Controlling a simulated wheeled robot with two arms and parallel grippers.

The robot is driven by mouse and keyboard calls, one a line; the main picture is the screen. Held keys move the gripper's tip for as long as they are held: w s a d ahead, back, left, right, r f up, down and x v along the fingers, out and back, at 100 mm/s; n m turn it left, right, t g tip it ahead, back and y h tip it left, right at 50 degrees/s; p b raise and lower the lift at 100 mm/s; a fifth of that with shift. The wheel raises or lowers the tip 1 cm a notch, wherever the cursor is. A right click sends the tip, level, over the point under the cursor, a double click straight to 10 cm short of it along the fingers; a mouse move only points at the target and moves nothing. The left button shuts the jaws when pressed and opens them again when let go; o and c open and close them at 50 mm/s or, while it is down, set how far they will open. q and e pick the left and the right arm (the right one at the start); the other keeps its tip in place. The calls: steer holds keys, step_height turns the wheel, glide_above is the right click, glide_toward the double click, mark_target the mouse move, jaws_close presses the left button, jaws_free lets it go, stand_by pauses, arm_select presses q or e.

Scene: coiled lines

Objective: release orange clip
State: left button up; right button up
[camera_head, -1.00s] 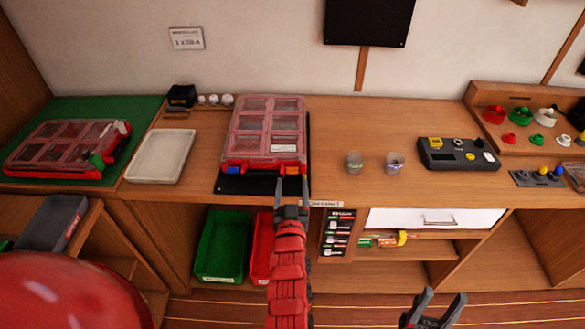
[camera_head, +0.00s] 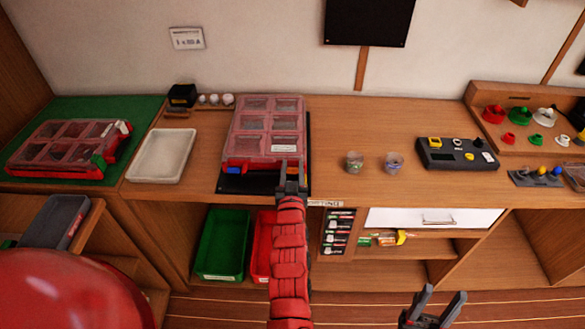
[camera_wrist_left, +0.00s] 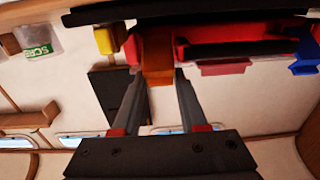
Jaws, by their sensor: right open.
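A red organizer case (camera_head: 262,167) with a clear compartment lid lies closed on a dark mat on the wooden counter. Its blue clip (camera_head: 233,170) is on the left of the front edge. In the left wrist view the orange clip (camera_wrist_left: 157,50) sits between my left fingertips, against the red case wall. My left gripper (camera_head: 292,164) is at the front right of the case, its fingers closed in on both sides of the orange clip. In the head view the gripper hides that clip. My right gripper (camera_head: 435,294) is open and empty, low in front of the counter.
A second red case (camera_head: 68,150) lies on a green mat at the left. An empty pale tray (camera_head: 160,156) is between the cases. Two small jars (camera_head: 355,161) and a dark device (camera_head: 457,154) stand to the right. Green (camera_head: 222,245) and red bins sit below the counter.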

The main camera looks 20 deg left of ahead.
arm_select(q)
jaws_close()
steer(key=f+b, duration=0.1)
steer(key=b, duration=0.1)
steer(key=shift+s+t+b, duration=0.1)
steer(key=shift+t+b, duration=0.25)
steer(key=shift+t, duration=0.05)
steer(key=shift+s+b, duration=0.1)
steer(key=shift+b, duration=0.2)
steer(key=shift+r+t, duration=0.25)
steer(key=shift+t, duration=0.05)
steer(key=o, duration=0.7)
jaws_free()
steer(key=shift+d, duration=0.1)
steer(key=shift+s+d+f, duration=0.1)
steer(key=shift+s, duration=0.2)
steer(key=v, duration=1.6)
steer(key=shift+s+d, duration=0.2)
steer(key=shift+s, duration=0.15)
